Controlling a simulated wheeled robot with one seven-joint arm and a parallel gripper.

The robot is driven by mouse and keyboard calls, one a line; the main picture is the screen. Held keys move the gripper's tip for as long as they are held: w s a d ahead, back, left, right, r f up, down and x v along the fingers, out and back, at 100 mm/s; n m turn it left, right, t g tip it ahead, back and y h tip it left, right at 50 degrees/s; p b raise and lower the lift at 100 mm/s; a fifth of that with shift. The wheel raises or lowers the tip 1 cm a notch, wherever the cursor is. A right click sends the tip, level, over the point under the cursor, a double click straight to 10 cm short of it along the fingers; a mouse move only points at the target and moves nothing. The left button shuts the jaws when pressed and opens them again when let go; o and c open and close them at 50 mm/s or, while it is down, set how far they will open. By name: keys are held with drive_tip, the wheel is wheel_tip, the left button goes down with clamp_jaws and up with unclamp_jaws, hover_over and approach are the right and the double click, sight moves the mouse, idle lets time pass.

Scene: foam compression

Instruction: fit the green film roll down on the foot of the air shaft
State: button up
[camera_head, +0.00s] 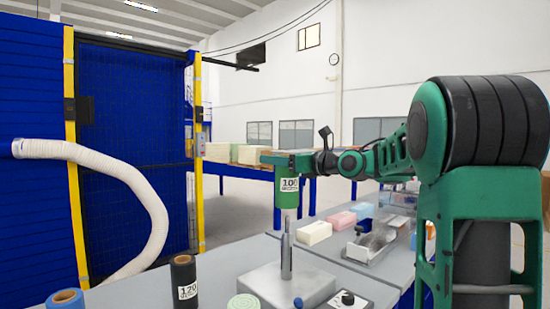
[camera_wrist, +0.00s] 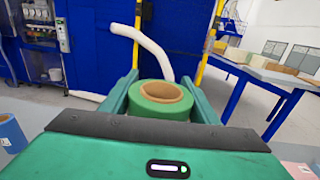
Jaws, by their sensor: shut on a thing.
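The green film roll (camera_head: 287,193) is upright, with a white "100" label facing the head camera. My gripper (camera_head: 287,158) is shut on its upper part; the wrist view shows the green roll (camera_wrist: 160,98) between the two fingers, its cardboard core open at the top. The air shaft (camera_head: 286,250) is a thin metal post with a thicker lower part, standing on a grey block (camera_head: 265,286). The roll is over the shaft, and the shaft's lighter upper part shows just below the roll's bottom edge. How far the shaft reaches inside the roll is hidden.
A black roll labelled 120 (camera_head: 184,283) and a blue roll (camera_head: 66,299) stand at the left front. A pale green disc (camera_head: 243,302) and a small control box (camera_head: 347,300) are near the block. Foam blocks (camera_head: 314,233) lie to the right. A white hose (camera_head: 150,205) curves at the left.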

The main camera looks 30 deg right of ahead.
sight(287, 183)
drive_tip(key=shift+f, duration=0.5)
drive_tip(key=shift+s+d+f, duration=0.1)
drive_tip(key=shift+s+f, duration=0.05)
drive_tip(key=shift+f, duration=2.4)
idle(0.4)
